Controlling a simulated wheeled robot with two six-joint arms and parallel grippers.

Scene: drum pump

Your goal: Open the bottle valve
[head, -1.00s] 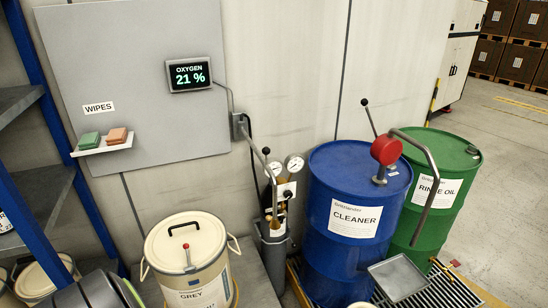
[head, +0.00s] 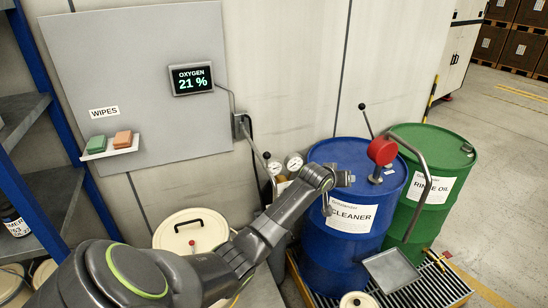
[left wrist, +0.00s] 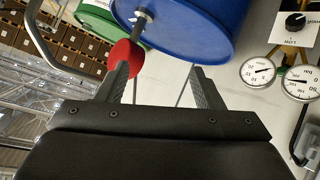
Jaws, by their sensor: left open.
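The black valve knob (left wrist: 295,20) sits on a white labelled plate (left wrist: 293,34) at the upper right of the left wrist view. Two round white gauges with black needles are beside it, one (left wrist: 258,70) left of the other (left wrist: 302,83). My left gripper (head: 345,180) is in front of the blue drum's upper part, right of the gauges. In the left wrist view its fingers (left wrist: 161,80) are apart and empty. My right gripper is not in view.
The blue CLEANER drum (head: 340,245) carries a red pump head (head: 382,151) with a bent grey pipe. The green RINSE OIL drum (head: 440,150) is behind it to the right. A wall panel (head: 130,60) is behind.

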